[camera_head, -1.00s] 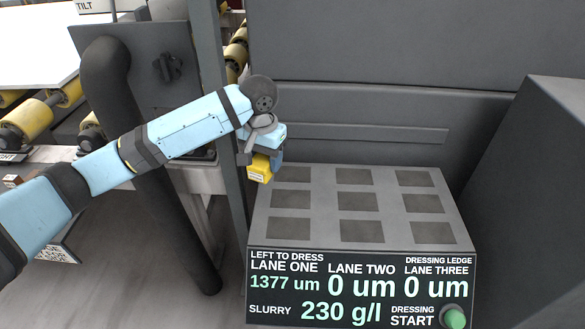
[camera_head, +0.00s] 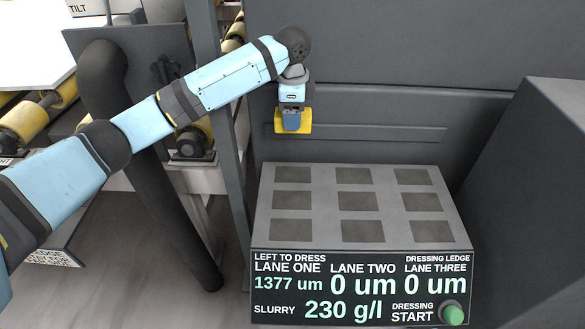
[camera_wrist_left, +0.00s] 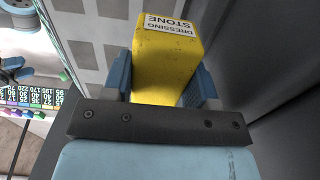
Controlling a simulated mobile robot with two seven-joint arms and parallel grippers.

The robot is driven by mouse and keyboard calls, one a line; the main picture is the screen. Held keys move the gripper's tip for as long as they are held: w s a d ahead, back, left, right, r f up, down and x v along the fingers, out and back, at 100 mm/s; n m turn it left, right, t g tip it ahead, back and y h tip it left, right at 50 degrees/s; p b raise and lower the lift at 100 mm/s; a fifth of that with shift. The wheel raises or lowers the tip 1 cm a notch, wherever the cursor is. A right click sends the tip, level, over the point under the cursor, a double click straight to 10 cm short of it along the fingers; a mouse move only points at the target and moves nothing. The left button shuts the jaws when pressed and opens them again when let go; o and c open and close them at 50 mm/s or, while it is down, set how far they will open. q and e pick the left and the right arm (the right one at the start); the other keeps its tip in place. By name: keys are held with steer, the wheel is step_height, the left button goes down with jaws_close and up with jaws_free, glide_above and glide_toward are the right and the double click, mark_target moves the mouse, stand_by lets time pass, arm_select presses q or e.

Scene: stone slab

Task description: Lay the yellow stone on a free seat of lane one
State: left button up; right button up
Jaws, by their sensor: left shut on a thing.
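The yellow stone (camera_head: 293,124) is a block with a white "DRESSING STONE" label, which shows in the left wrist view (camera_wrist_left: 164,60). My left gripper (camera_head: 292,117) is shut on it, with one finger on each side in the left wrist view (camera_wrist_left: 162,80). It holds the stone in the air above and behind the dressing ledge (camera_head: 323,204). The ledge has several dark square seats in rows, all bare. Lane one is the left column, with a far seat (camera_head: 293,175), a middle seat (camera_head: 291,200) and a near seat (camera_head: 286,230). My right gripper is not in view.
A dark panel (camera_head: 400,60) rises behind the ledge, and a grey box (camera_head: 540,180) stands to its right. A grey post (camera_head: 230,170) and a thick black pipe (camera_head: 175,220) are at the left. The front display (camera_head: 362,288) has a green button (camera_head: 453,313).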

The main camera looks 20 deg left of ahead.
arm_select(q)
step_height(320, 180, down, 11)
steer(key=shift+r+b, duration=0.1)
steer(key=shift+b, duration=1)
step_height(320, 180, down, 4)
steer(key=shift+b, duration=0.6)
steer(key=shift+f, duration=0.7)
steer(key=o, duration=0.8)
steer(key=shift+c, duration=0.2)
steer(key=shift+o, duration=1.3)
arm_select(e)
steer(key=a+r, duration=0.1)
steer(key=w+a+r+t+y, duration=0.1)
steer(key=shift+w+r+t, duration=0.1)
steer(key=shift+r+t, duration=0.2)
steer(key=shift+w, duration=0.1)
